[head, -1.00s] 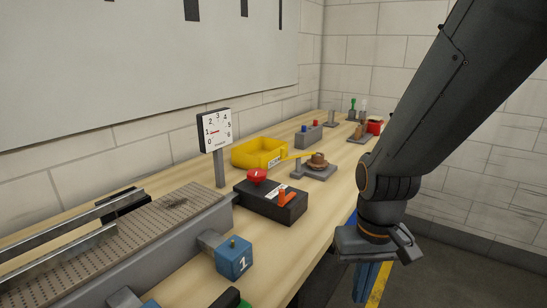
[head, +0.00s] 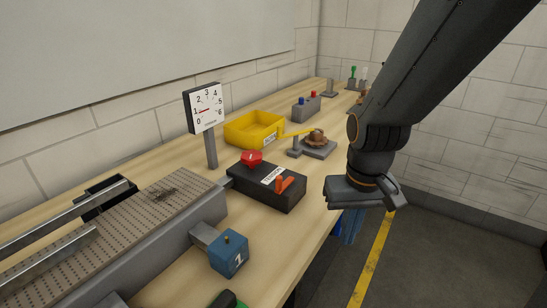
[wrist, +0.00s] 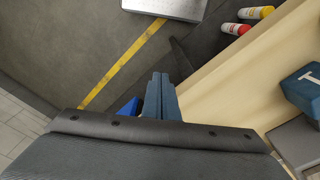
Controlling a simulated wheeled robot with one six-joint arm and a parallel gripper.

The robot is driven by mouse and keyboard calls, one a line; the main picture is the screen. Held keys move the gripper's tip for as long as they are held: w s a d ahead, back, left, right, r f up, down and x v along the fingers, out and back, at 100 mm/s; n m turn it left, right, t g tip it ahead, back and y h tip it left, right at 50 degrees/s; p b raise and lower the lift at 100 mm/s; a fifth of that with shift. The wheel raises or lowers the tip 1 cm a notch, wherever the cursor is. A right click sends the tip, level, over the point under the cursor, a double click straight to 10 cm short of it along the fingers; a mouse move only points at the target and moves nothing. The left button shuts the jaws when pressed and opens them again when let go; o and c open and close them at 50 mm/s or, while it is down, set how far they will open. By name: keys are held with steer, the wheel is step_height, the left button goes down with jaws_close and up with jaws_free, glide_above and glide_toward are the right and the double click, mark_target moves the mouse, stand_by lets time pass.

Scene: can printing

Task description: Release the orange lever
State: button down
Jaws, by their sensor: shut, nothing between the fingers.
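The orange lever (head: 283,184) sits on top of a black box (head: 262,192) on the workbench. A red knob (head: 251,158) is on the same box, to the left of the lever. My gripper (head: 350,228) is to the right of the box, beyond the bench's front edge, apart from the lever. The lever does not show in the wrist view.
A dial gauge (head: 206,108) stands behind the box. A yellow bin (head: 254,130) with a yellow arm beside it lies farther back. A blue block (head: 229,254) marked 1 is in front, next to the grey conveyor (head: 150,225).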

steer(key=w+a+r+n+p, duration=0.1)
steer(key=w+a+r, duration=0.2)
steer(key=w+r, duration=0.1)
steer(key=w+a+r+n+g+p, duration=0.1)
steer(key=w+a+r+p, duration=0.1)
steer(key=w+r, duration=0.3)
steer(key=w+a+r+n+p, duration=0.1)
steer(key=w+a+r+p, duration=0.1)
steer(key=w+a+r, duration=0.2)
steer(key=shift+w+a+r, duration=0.1)
steer(key=shift+w+a, duration=0.2)
steer(key=shift+w, duration=0.25)
steer(key=shift+w+a+r, duration=0.1)
steer(key=shift+w+a, duration=0.15)
steer(key=shift+w, duration=0.3)
steer(key=w+a+r+n+g, duration=0.1)
steer(key=w+a+r, duration=0.1)
steer(key=a, duration=0.2)
steer(key=w+a+r+n+g+h, duration=0.1)
steer(key=w+a+r, duration=0.1)
steer(key=a+r, duration=0.1)
steer(key=shift+a+r, duration=0.2)
steer(key=shift+a, duration=0.25)
